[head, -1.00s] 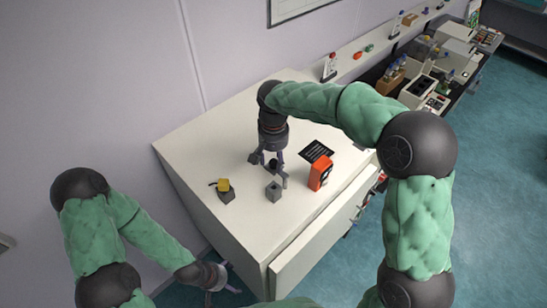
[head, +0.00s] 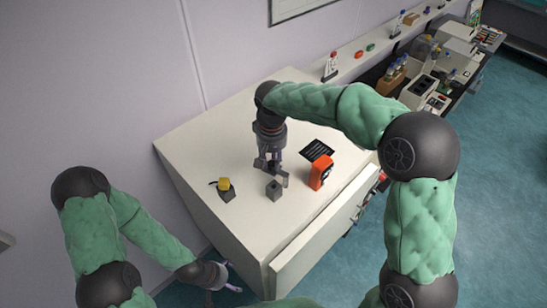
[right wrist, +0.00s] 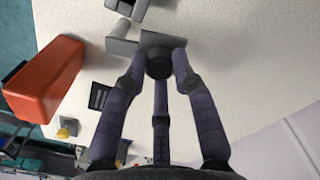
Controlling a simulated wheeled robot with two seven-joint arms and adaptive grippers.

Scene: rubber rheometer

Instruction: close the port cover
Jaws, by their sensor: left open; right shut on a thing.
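In the head view a small grey port block (head: 273,190) stands on the white cabinet top. My right gripper (head: 272,169) is just behind it, pointing down. In the right wrist view my right gripper (right wrist: 159,75) has its fingers closed around a dark round knob (right wrist: 158,64). A flat grey plate (right wrist: 162,40), which looks like the port cover, lies right at the knob. A grey block (right wrist: 122,42) is beside the plate. The fingers partly hide the knob, and whether the cover is seated cannot be told. My left gripper (head: 226,277) is open and empty, low beside the cabinet.
An orange device (head: 321,173) stands right of the port block, with a black panel (head: 317,149) behind it. A dark box with a yellow button (head: 225,185) is to the left. The cabinet top (head: 215,150) is otherwise mostly clear.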

